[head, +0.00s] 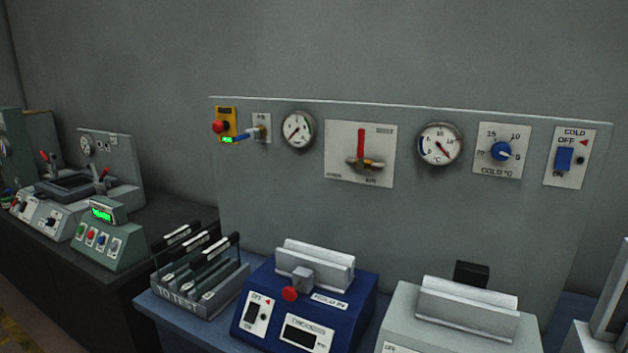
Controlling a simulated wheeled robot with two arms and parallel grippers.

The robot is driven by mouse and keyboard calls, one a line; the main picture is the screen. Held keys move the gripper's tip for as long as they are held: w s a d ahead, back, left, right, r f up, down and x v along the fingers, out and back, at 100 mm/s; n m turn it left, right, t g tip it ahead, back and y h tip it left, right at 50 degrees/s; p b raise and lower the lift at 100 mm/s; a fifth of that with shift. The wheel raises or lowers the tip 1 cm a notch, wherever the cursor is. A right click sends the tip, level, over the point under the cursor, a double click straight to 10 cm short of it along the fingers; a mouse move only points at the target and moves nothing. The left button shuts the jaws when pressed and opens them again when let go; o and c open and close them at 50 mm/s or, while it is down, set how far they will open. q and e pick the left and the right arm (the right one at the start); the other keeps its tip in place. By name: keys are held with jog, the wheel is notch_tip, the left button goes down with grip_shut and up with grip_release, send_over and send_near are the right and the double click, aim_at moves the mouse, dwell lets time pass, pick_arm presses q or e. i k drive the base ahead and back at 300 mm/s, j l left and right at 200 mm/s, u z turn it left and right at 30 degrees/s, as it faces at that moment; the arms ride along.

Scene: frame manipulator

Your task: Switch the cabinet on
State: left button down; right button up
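A switch plate marked COLD (570,156) is at the right end of the grey upright panel (470,220). It carries a blue rocker switch (563,159), with OFF printed above it and ON below it. A small red pointer (583,143) is beside the word OFF. A small dark round spot (581,161), perhaps an unlit lamp, is right of the rocker. No part is labelled as a cabinet; I cannot tell which body is meant. Neither of my grippers is in view.
The panel also holds a blue COLD °C knob (502,151), two gauges, a red-handled valve (363,150) and a red button (219,127). Below stand a TO TEST rack (200,290), a blue THICKNESS device (335,312) and a grey device (455,325). More equipment stands at left.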

aim_at(563, 158)
jog(key=z, duration=1.35)
